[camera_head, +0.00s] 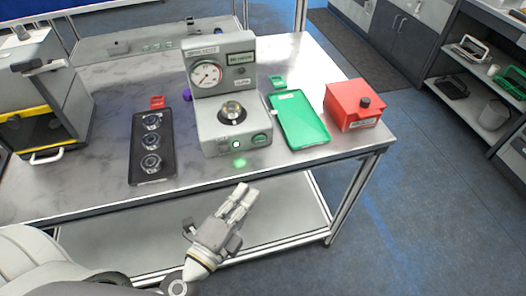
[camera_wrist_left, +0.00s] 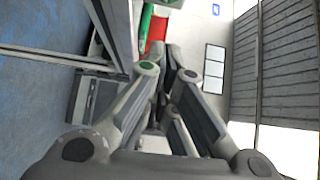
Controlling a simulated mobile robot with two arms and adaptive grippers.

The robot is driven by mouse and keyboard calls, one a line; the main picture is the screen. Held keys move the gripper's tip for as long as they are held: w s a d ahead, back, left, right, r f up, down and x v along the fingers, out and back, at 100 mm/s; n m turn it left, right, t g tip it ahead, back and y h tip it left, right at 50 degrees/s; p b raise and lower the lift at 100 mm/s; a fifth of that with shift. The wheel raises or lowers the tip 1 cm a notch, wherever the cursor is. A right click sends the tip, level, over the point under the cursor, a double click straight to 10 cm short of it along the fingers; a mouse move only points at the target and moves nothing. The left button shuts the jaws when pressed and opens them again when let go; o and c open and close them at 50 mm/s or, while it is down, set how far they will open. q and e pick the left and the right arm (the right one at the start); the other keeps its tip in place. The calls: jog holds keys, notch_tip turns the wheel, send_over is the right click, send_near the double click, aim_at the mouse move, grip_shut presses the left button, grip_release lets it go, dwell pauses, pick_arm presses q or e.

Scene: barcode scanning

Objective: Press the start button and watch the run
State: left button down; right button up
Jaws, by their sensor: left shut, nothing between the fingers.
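A grey machine (camera_head: 238,128) with a pressure gauge (camera_head: 206,74) stands on the bench. I cannot read which is the start button. A green glow lies on the bench in front of the machine. A round metal part (camera_head: 232,111) sits on top of the base. My left gripper (camera_head: 243,192) is shut and empty, in front of the bench edge, below and apart from the buttons. My right gripper is not in view.
A black tray (camera_head: 136,166) with three round metal parts lies left of the machine. The bench front is clear. Shelves line the right side.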

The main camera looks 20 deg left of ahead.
aim_at(260, 140)
pick_arm(q)
jog(key=w+p, duration=0.1)
jog(key=w, duration=0.2)
jog(key=w+d+p, duration=0.1)
jog(key=w+p, duration=0.1)
jog(key=w, duration=0.1)
jog(key=w+p, duration=0.2)
jog(key=w, duration=0.1)
jog(key=shift+w+d+r, duration=0.2)
jog(key=shift+d+r, duration=0.05)
jog(key=shift+d, duration=0.15)
jog(key=w, duration=0.1)
jog(key=w+a+p, duration=0.1)
jog(key=w, duration=0.1)
jog(key=shift+a+f, duration=0.15)
jog(key=shift+a, duration=0.1)
jog(key=shift+w+a+f, duration=0.1)
jog(key=shift+w+a, duration=0.25)
jog(key=shift+w, duration=0.05)
